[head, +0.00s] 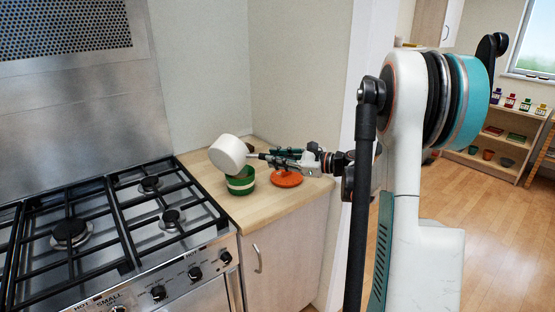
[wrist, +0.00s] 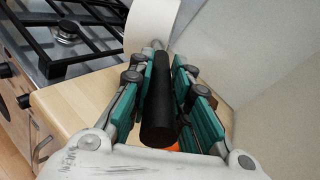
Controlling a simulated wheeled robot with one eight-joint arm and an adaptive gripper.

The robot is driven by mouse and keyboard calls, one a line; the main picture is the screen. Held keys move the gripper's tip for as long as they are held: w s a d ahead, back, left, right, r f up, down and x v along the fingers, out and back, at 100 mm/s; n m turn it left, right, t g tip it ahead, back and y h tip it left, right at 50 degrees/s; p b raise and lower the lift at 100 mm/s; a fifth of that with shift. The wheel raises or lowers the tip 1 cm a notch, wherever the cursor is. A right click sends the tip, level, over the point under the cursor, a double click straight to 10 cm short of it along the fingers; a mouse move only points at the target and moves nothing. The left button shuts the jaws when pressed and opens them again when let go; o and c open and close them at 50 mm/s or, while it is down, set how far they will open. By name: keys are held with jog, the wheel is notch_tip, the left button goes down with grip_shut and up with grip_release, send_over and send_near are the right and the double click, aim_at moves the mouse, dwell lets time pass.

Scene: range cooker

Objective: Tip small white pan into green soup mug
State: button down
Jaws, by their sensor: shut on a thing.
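The small white pan (head: 228,153) is tilted over the green soup mug (head: 240,181) in the head view. The mug stands upright on the wooden counter, with a pale band around it. The pan hides part of the mug's rim, and I cannot see what is inside either. My gripper (head: 272,157) is shut on the pan's handle, to the right of the mug. In the wrist view my gripper (wrist: 162,85) holds the black handle (wrist: 158,115) between its teal fingers. The pan's white side (wrist: 152,25) shows at the top there. The mug is hidden in that view.
An orange-red round thing (head: 287,178) lies on the counter (head: 272,207) below my gripper. The gas hob (head: 110,220) with black grates adjoins the counter on the left. Walls close off the back and right. A shelf (head: 492,155) with jars stands far right.

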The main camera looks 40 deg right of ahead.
jog(key=shift+d+f, duration=0.1)
jog(key=shift+w+d+f+m+b, duration=0.15)
jog(key=shift+d+f+m+b, duration=0.1)
jog(key=shift+m+b, duration=0.25)
jog(key=shift+d, duration=0.1)
dwell(1.2)
jog(key=shift+w+d+f+m+y+b, duration=0.2)
jog(key=shift+d+m+y+b, duration=0.15)
jog(key=shift+m, duration=0.35)
jog(key=shift+w+d+m+b, duration=0.2)
jog(key=shift+d+m+b, duration=0.15)
jog(key=shift+m, duration=0.45)
dwell(1.6)
jog(key=shift+d+f+m+y, duration=0.1)
jog(key=shift+d+m+y, duration=0.15)
jog(key=shift+m, duration=0.15)
jog(key=shift+w+d+m, duration=0.1)
jog(key=shift+d+m, duration=0.05)
jog(key=shift+m, duration=0.15)
dwell(0.8)
